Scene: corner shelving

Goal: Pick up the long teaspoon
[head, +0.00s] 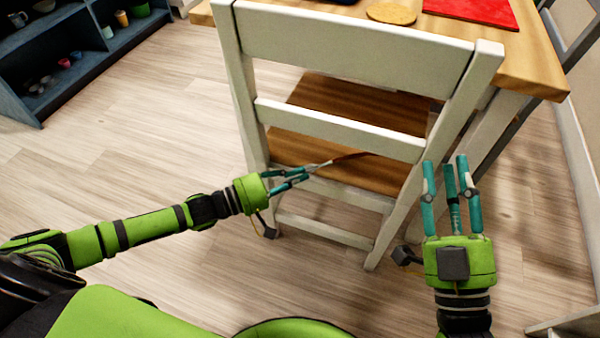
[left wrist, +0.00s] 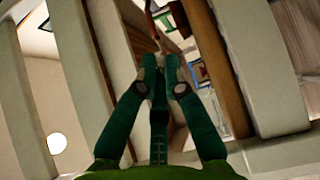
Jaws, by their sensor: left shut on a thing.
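The long teaspoon (head: 348,156) is a thin reddish-brown piece that reaches over the wooden chair seat, seen through the gap in the chair back. It also shows in the left wrist view (left wrist: 151,22), pointing away from the fingertips. My left gripper (head: 306,172) is shut on its near end, beside the white chair back. The held end is partly hidden between the fingers. In the left wrist view the fingertips (left wrist: 160,64) come together around it. My right gripper (head: 446,165) is open and empty, fingers pointing up the picture, right of the chair.
A white chair (head: 355,45) with a brown seat (head: 350,105) stands in front of a wooden table (head: 535,60). A red mat (head: 475,10) and a round cork mat (head: 391,13) lie on the table. A dark shelf (head: 60,85) is at upper left. The floor at left is clear.

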